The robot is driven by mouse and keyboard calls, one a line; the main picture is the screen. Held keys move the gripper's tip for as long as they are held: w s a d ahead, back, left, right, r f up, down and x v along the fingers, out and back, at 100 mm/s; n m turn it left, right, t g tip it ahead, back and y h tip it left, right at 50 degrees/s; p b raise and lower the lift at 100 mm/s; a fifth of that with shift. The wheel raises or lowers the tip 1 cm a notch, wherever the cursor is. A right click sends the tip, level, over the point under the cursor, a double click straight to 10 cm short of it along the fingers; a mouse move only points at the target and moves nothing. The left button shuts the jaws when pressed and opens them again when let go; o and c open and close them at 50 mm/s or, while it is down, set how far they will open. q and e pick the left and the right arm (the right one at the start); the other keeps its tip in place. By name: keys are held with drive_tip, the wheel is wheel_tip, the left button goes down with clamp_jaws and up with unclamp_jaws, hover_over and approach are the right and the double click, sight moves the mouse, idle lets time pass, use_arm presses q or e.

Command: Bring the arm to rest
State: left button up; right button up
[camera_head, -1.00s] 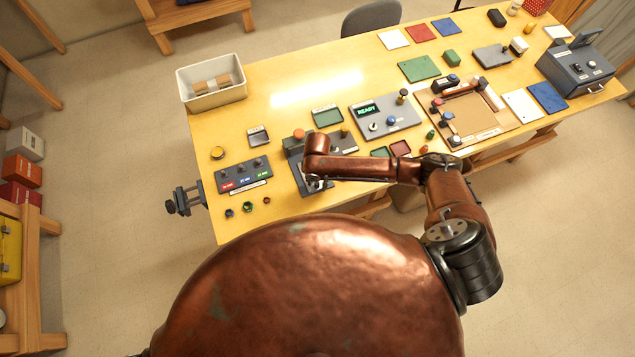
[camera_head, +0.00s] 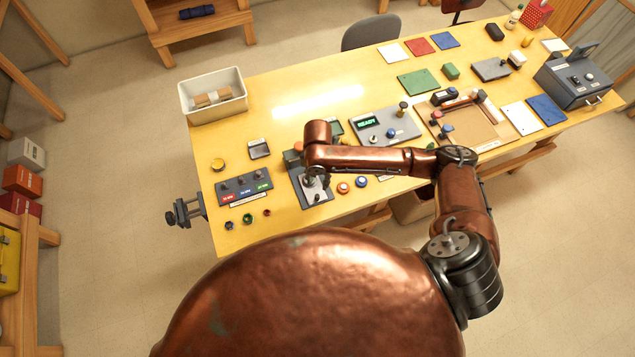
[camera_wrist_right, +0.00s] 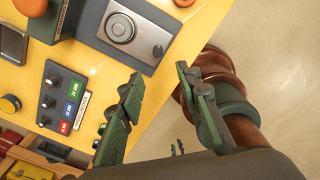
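My right arm, copper-coloured, reaches over the table (camera_head: 290,130) from the right in the head view, its forearm running left across the near middle. My right gripper (camera_head: 314,184) points down over a grey plate (camera_head: 322,195) near the front edge, partly hidden by the wrist. In the right wrist view the two fingers (camera_wrist_right: 158,85) stand wide apart with nothing between them. The grey plate with a round dial (camera_wrist_right: 120,28) lies beyond the fingertips there. Contact with it cannot be told. My left gripper is not in view.
A labelled three-knob panel (camera_head: 243,186) lies left of the gripper. Orange (camera_head: 342,187) and blue (camera_head: 362,181) round pieces lie right of it. A grey box reading READY (camera_head: 385,128) stands behind the forearm. A white bin (camera_head: 212,112) stands at the back left.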

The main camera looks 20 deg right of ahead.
idle(0.4)
drive_tip(key=s+a+f+m+t+y, duration=0.1)
drive_tip(key=s+a+m+t+y, duration=0.25)
drive_tip(key=s+a+m, duration=0.5)
drive_tip(key=s+d+m+h, duration=0.1)
drive_tip(key=s+d+m, duration=0.45)
drive_tip(key=d, duration=0.25)
drive_tip(key=s+d+m+h, duration=0.2)
drive_tip(key=s+d+m, duration=0.2)
drive_tip(key=d+m, duration=0.35)
drive_tip(key=s+d+m+h, duration=0.1)
drive_tip(key=s+d+m, duration=0.35)
drive_tip(key=d, duration=0.45)
wheel_tip(320, 180, down, 41)
drive_tip(key=s+g+b, duration=0.1)
drive_tip(key=s+b, duration=0.1)
drive_tip(key=b, duration=0.7)
drive_tip(key=s+f+g+b, duration=0.1)
drive_tip(key=s+f+b, duration=0.6)
drive_tip(key=s+f, duration=1.2)
wheel_tip(320, 180, down, 4)
drive_tip(key=shift+s+a+f, duration=0.15)
drive_tip(key=shift+a+f, duration=0.05)
drive_tip(key=shift+a, duration=0.25)
